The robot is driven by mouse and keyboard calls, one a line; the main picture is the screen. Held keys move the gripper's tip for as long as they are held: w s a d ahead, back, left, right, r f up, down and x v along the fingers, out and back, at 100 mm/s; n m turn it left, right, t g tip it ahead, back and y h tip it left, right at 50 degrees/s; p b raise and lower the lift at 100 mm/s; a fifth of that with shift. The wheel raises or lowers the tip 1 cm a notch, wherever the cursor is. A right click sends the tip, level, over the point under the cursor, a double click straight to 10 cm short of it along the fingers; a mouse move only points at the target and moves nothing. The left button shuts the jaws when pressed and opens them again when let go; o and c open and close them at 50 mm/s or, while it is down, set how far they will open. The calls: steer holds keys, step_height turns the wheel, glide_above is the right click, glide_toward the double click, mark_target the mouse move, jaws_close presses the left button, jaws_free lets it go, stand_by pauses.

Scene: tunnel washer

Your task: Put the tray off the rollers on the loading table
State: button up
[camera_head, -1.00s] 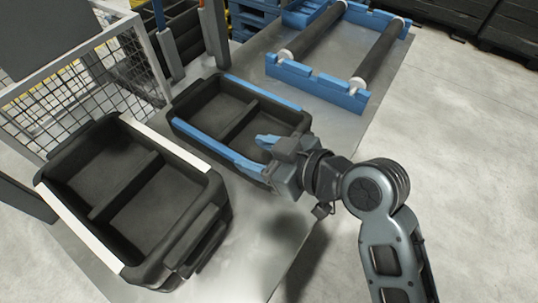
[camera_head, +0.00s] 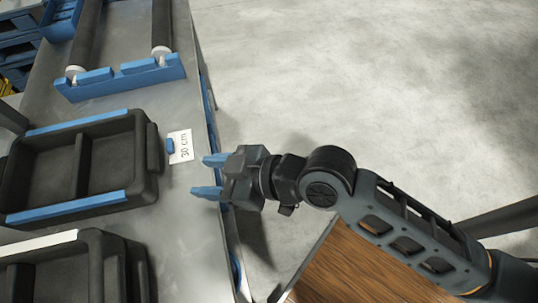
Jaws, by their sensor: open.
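A black two-compartment tray with blue strips along two sides (camera_head: 152,150) sits on the grey metal loading table (camera_head: 180,245), at the left of the view. The blue roller frame (camera_head: 120,83) with dark rollers (camera_head: 82,32) stands on the table behind it, and no tray lies on the visible rollers. My gripper (camera_head: 207,175) is open and empty, with its blue fingers pointing left over the table's right edge. It is apart from the tray, to its right.
A second black tray (camera_head: 112,262) with a white strip stands in front at lower left. A white "30 cm" card (camera_head: 181,147) lies beside the blue-striped tray. A wooden surface (camera_head: 350,270) is at lower right. Open concrete floor (camera_head: 350,80) spreads to the right.

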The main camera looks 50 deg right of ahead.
steer(key=s+d+m+t+h, duration=0.1)
steer(key=s+d+m+h, duration=0.1)
steer(key=s+d, duration=0.3)
steer(key=s+d+m+t+h, duration=0.1)
steer(key=s+d+m+h, duration=0.15)
steer(key=s, duration=0.45)
steer(key=s+d+r+t+h, duration=0.1)
steer(key=s+d+r, duration=0.1)
steer(key=s+r, duration=0.5)
steer(key=v, duration=0.2)
steer(key=shift+s+d, duration=0.25)
steer(key=shift+s, duration=0.1)
